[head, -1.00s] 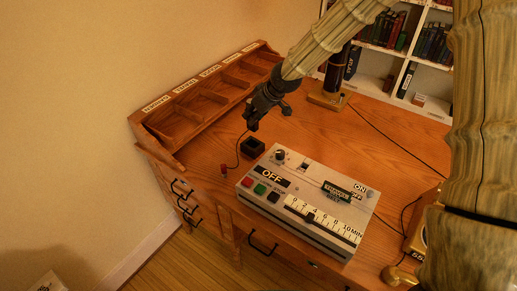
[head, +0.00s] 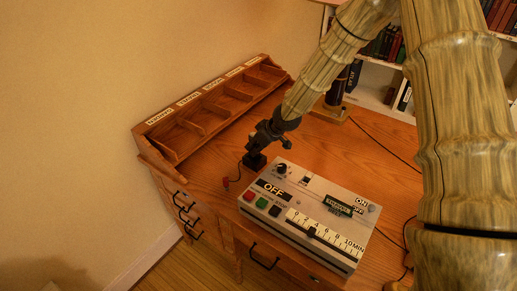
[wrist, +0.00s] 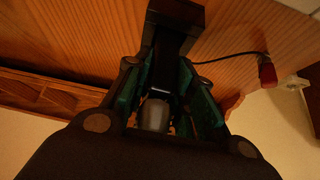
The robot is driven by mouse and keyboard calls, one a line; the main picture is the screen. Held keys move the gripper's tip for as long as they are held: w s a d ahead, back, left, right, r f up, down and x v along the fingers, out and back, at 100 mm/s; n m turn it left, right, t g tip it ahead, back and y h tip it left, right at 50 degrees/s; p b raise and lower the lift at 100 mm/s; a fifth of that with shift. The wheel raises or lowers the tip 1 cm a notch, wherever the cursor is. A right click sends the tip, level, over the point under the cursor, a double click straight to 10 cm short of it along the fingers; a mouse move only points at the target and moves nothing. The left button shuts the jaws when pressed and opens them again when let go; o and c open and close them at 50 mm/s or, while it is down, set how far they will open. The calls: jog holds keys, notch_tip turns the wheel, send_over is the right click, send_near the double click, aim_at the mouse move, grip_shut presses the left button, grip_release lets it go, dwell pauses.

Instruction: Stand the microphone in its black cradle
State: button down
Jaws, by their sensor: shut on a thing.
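My gripper (head: 259,146) is shut on the microphone, directly above the black cradle (head: 255,161) on the desk. In the wrist view, the green-padded fingers close around the microphone (wrist: 155,115), whose pale grey end shows between them. A dark part runs from there towards the black cradle (wrist: 176,12) at the top. The microphone is mostly hidden by the gripper in the head view. I cannot tell whether its lower end is inside the cradle or just above it. A thin black cord leads to a red plug (head: 226,183) on the desk.
A grey control box (head: 310,212) with buttons and a slider stands close to the right of the cradle. A wooden rack of labelled compartments (head: 205,108) runs along the desk's back left. A dark column on a brass base (head: 335,110) stands behind.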

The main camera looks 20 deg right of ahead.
jog(key=shift+f, duration=0.85)
jog(key=shift+f, duration=0.1)
jog(key=c, duration=1.2)
grip_release()
jog(key=v, duration=1.2)
jog(key=shift+b, duration=0.4)
